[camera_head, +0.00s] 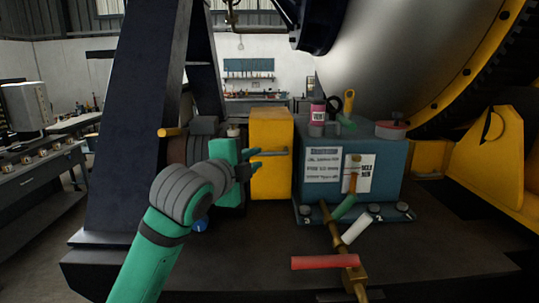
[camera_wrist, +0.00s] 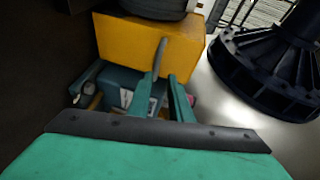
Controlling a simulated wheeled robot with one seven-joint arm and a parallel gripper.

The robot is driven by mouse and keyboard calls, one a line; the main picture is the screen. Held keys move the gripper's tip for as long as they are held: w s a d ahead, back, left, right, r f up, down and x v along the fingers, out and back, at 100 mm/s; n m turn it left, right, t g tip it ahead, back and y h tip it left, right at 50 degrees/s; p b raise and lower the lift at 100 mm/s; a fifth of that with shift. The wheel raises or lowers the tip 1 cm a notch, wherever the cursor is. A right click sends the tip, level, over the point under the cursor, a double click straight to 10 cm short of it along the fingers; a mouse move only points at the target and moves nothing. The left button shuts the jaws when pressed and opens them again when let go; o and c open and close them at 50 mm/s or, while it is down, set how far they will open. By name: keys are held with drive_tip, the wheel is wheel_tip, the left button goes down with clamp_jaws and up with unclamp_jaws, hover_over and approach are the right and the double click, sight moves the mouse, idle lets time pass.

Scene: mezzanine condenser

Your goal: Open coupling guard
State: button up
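The coupling guard appears to be the yellow box (camera_head: 271,176) between a dark motor-like unit and the blue housing. It also shows in the wrist view (camera_wrist: 125,38). A thin grey handle (camera_head: 277,152) projects across its upper part; the wrist view shows this handle (camera_wrist: 161,58) in front of the yellow face. My gripper (camera_head: 257,157) is just left of the handle. In the wrist view my gripper (camera_wrist: 163,94) has its two teal fingers apart, with the handle's near end close to the left finger. I cannot tell whether they touch.
The blue housing (camera_head: 385,185) carries labels, a pink can (camera_head: 317,112) and a red-topped part (camera_head: 391,130). A red-handled valve (camera_head: 325,262) stands in front. A dark slanted frame (camera_head: 135,120) rises at left. A large drum (camera_head: 410,60) is behind.

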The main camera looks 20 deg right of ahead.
sight(269, 154)
drive_tip(key=shift+m, duration=0.3)
drive_tip(key=x, duration=1.1)
drive_tip(key=shift+s+f, duration=0.15)
drive_tip(key=shift+f, duration=0.25)
clamp_jaws()
